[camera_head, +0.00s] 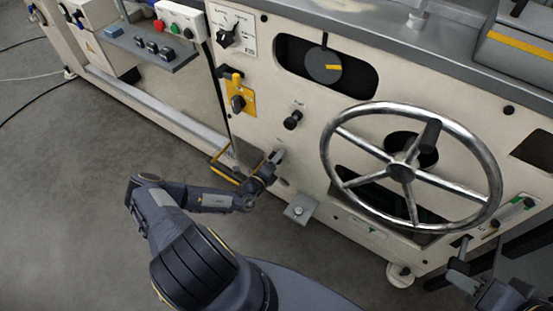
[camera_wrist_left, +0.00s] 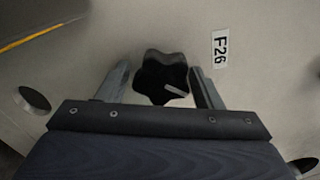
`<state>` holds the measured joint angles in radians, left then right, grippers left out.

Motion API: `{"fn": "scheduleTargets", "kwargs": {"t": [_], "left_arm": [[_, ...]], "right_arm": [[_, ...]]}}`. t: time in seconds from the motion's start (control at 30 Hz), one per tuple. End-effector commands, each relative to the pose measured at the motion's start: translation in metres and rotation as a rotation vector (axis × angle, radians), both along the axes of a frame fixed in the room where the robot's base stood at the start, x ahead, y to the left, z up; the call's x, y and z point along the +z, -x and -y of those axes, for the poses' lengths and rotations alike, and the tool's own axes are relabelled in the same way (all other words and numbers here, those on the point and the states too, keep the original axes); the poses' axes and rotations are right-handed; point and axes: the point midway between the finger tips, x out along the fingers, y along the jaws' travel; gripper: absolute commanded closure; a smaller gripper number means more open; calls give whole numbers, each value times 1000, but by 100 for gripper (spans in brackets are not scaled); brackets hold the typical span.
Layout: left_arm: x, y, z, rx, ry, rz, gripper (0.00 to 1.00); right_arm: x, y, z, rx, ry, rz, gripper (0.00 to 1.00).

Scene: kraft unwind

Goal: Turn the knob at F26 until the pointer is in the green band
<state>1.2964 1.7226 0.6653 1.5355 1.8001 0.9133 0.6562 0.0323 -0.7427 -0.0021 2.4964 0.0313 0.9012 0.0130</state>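The knob (camera_wrist_left: 160,78), black and lobed with a pale mark on its face, is in the left wrist view beside the F26 label (camera_wrist_left: 220,49). My left gripper (camera_wrist_left: 158,80) is open, with one finger on each side of the knob. There is a gap at the left finger; the right finger is very close, and I cannot tell whether it touches. In the head view my left gripper (camera_head: 276,158) is at the cream panel and hides the knob. A slotted scale with green marks (camera_head: 517,207) is at the right. My right gripper (camera_head: 460,255) is low at the right, its opening unclear.
A large chrome handwheel (camera_head: 400,172) stands out from the panel right of my left gripper. A small black knob (camera_head: 293,120) is just above it, and a yellow-plated switch (camera_head: 238,98) is up to the left. A grey bracket (camera_head: 300,208) juts out below.

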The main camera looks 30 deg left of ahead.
Motion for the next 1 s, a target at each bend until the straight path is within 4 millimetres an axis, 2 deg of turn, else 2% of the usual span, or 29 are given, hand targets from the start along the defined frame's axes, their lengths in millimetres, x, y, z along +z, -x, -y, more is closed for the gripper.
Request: {"fn": "scheduleTargets", "kwargs": {"t": [0.07,0.4,0.8,1.0], "left_arm": [[0,0,0,1,0,1,30],[1,4,-1,1,-1,3,30],[1,65,-6,2,1,0,30],[1,78,-6,2,1,1,30]], "right_arm": [[0,0,0,0,0,0,64],[1,0,0,0,0,0,64],[12,0,0,0,0,0,64],[13,0,0,0,0,0,64]]}}
